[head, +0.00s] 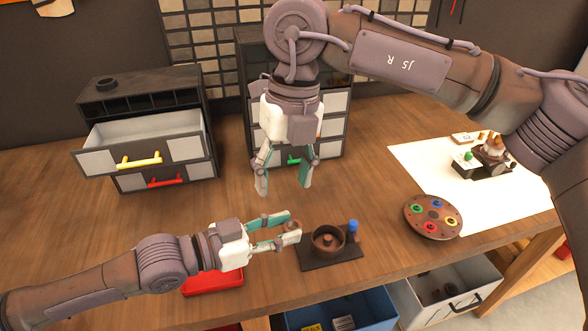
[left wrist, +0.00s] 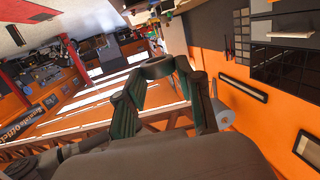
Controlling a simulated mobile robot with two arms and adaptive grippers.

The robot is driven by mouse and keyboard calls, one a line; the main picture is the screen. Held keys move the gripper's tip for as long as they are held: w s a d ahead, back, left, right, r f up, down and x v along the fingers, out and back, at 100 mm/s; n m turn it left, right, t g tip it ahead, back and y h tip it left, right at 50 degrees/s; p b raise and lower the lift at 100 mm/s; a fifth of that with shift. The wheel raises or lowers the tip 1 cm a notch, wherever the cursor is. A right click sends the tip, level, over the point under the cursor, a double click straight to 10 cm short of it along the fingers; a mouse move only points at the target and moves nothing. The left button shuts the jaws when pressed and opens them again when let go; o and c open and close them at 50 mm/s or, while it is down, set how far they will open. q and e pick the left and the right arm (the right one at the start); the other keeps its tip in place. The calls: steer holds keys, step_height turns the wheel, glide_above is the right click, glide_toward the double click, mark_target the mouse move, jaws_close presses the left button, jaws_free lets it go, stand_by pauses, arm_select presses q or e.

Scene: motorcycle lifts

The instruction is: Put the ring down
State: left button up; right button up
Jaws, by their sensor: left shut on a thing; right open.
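My left gripper (head: 287,229) reaches in from the left, low over the front of the wooden bench. It is shut on the ring, a small brownish-grey part (head: 291,226) at its fingertips. The left wrist view shows the ring (left wrist: 158,66) between the two green-padded fingers. In the head view the ring shows just left of a round brown cup (head: 327,241) on a dark base plate (head: 347,254). My right gripper (head: 284,188) hangs above the bench in front of the drawers, open and empty, fingers pointing down.
A blue knob (head: 353,227) stands at the plate's right. A red tray (head: 212,279) lies below my left arm. A round brown disc with coloured knobs (head: 433,217) lies at right by a white sheet (head: 420,165). A drawer cabinet (head: 165,175) with an open drawer stands back left.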

step_height(320, 180, down, 12)
steer(key=w+d+t+h, duration=0.1)
steer(key=shift+d, duration=0.35)
steer(key=shift+f, duration=0.1)
steer(key=shift+w, duration=0.1)
steer(key=c, duration=1.1)
arm_select(q)
steer(key=o, duration=1.2)
arm_select(e)
steer(key=shift+c, duration=0.2)
arm_select(q)
steer(key=shift+o, duration=0.2)
